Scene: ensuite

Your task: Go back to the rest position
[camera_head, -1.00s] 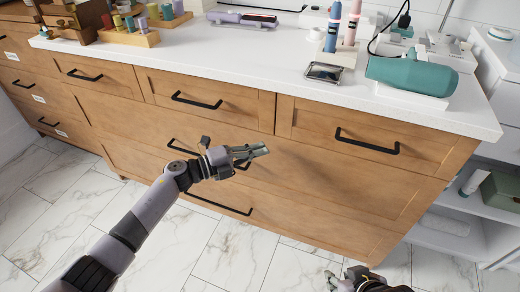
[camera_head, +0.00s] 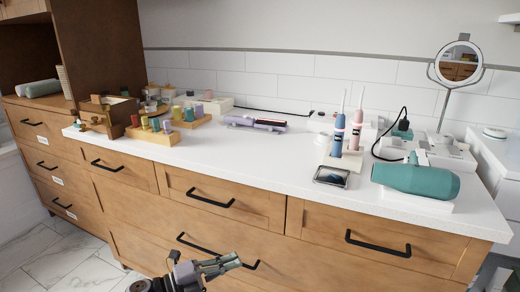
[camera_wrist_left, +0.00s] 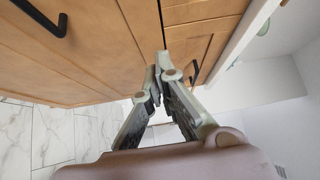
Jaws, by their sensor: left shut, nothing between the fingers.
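My left gripper (camera_head: 222,265) shows at the bottom of the head view, in front of the wooden drawer fronts and below the counter top. Its fingers point to the right. In the left wrist view its two fingers (camera_wrist_left: 154,82) meet at the tips, shut with nothing between them. The cabinet front (camera_wrist_left: 100,45) lies beyond the fingers there. My right gripper is not in either view now.
The white counter (camera_head: 255,160) holds a teal hair dryer (camera_head: 415,180), two electric toothbrushes (camera_head: 338,138), a small metallic tray (camera_head: 331,176) and wooden racks (camera_head: 153,134). A round mirror (camera_head: 459,63) stands at the back right. Black drawer handles (camera_head: 377,243) stick out.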

